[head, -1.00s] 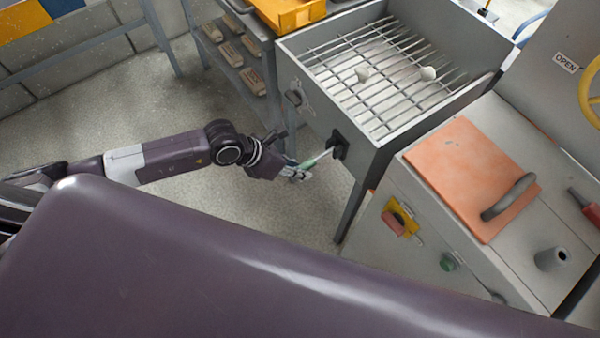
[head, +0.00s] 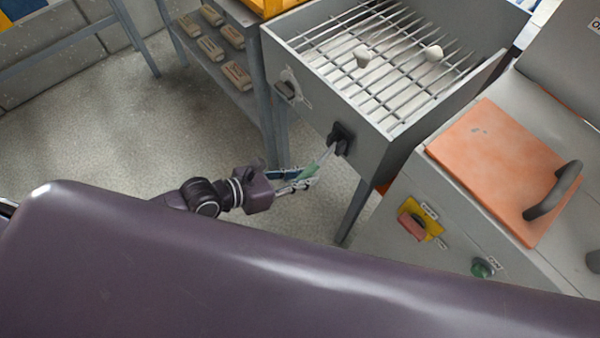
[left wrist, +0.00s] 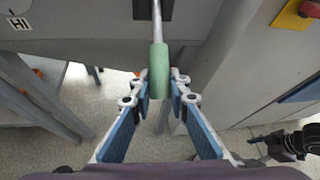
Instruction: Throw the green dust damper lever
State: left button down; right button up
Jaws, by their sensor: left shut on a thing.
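The green dust damper lever (head: 308,171) is a thin metal rod with a green grip. It comes out of a black bracket (head: 341,138) on the side of the grey grated box and slants down and left in the head view. My left gripper (head: 303,179) is shut on the green grip. In the left wrist view the green grip (left wrist: 159,68) stands between the blue-padded fingers (left wrist: 161,88), with the rod running up to the bracket. A dark jointed part at the lower right of that view looks like my right gripper (left wrist: 272,142); its fingers are unclear.
The grey grated box (head: 300,50) holds two pale lumps on its bars. A grey cabinet (head: 385,225) with an orange plate, a red button and a green knob stands to the right. A shelf with several tan blocks is behind. Floor is clear left of the lever.

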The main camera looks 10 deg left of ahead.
pick_arm(q)
jog(key=shift+f, duration=0.1)
jog(key=c, duration=1.8)
grip_release()
jog(key=shift+v, duration=6)
